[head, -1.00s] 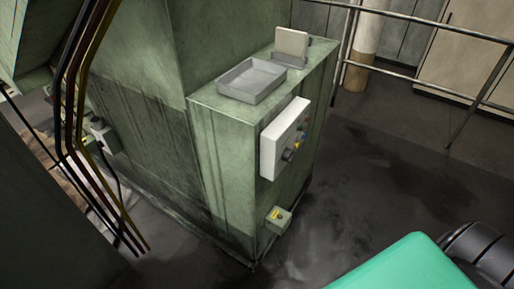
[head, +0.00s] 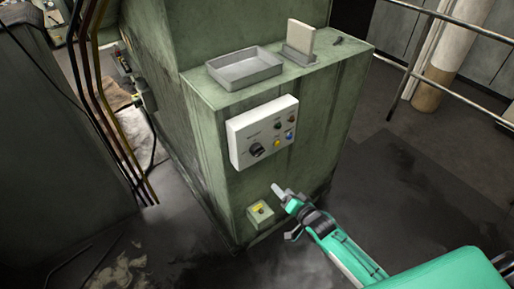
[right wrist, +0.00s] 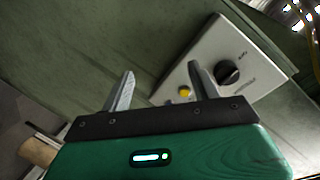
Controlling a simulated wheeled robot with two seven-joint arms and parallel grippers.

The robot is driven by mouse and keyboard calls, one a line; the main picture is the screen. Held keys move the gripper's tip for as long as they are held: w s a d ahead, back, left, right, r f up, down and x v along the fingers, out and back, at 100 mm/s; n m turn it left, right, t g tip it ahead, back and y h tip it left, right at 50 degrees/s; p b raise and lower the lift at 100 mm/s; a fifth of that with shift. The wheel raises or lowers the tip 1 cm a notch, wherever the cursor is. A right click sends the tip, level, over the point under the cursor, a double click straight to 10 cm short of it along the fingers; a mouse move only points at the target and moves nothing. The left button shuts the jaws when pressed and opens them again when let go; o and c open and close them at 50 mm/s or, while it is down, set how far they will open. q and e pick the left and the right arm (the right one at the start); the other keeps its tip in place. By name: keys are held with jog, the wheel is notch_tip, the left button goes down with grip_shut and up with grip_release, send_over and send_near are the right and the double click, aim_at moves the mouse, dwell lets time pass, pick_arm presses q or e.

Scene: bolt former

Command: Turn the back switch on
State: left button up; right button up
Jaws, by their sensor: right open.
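A white control panel (head: 240,139) is fixed to the side of the green machine cabinet. It carries a black rotary switch (head: 256,150), a yellow button (head: 277,143), a blue button (head: 290,136) and two more small buttons above. I cannot read the switch's setting. A small box with a yellow label (head: 260,213) sits lower on the cabinet. My right gripper (head: 284,213) is open and empty, below the panel and near the small box. In the right wrist view, the black switch (right wrist: 228,72) lies beyond the right finger of my gripper (right wrist: 160,72). My left gripper is out of view.
A grey tray (head: 245,81) and an upright pale plate in a holder (head: 300,40) stand on the cabinet (head: 215,90). Cables hang at the left. Metal railings (head: 440,80) run at the right.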

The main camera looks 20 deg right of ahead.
jog(key=t+y, duration=0.2)
send_near(260, 154)
jog(key=w, duration=0.2)
jog(key=b+x, duration=0.1)
jog(key=x, duration=0.1)
jog(key=b+x, duration=0.2)
jog(key=x, duration=0.1)
jog(key=b+x, duration=0.1)
jog(key=x, duration=0.2)
jog(key=shift+a+f+b, duration=0.2)
jog(key=shift+a+b, duration=0.1)
jog(key=shift+b, duration=0.05)
jog(key=n+b, duration=0.1)
jog(key=n, duration=0.1)
jog(key=n+b, duration=0.1)
jog(key=n, duration=0.1)
jog(key=shift+s+d, duration=0.1)
jog(key=shift+s, duration=0.1)
jog(key=shift+r+n, duration=0.35)
jog(key=shift+n, duration=0.55)
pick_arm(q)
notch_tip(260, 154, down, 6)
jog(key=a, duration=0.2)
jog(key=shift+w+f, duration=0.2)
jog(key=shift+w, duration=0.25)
pick_arm(e)
jog(key=n, duration=0.4)
jog(key=shift+f, duration=0.1)
